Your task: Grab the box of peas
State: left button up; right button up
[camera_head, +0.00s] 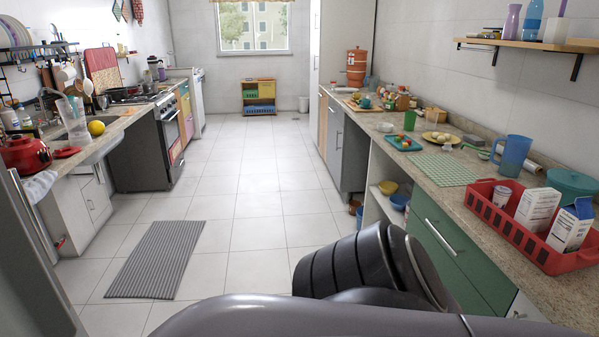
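I cannot make out a box that is clearly labelled as peas. A red basket (522,240) on the right counter holds two white cartons with print too small to read. One carton (537,207) stands near the basket's middle. The other carton (570,226), with blue on it, stands at its right end. A dark arm link of mine fills the bottom centre, with no fingers showing. Neither of my grippers is in view.
The right counter (480,213) also carries a blue pitcher (513,157), a teal pot (572,185), a green checked cloth (443,169) and a blue tray (402,143). A wall shelf (530,44) hangs above. The tiled aisle (245,200) is clear apart from a grey mat (157,259).

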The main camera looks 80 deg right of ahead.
aim_at(535, 211)
jog(key=j+z, duration=0.1)
jog(key=z, duration=3.85)
jog(key=i+j+z, duration=0.15)
jog(key=i+j, duration=0.85)
jog(key=j, duration=0.15)
jog(key=i+j+z, duration=0.1)
jog(key=i+j, duration=0.15)
jog(key=j+z, duration=0.1)
jog(key=j, duration=0.8)
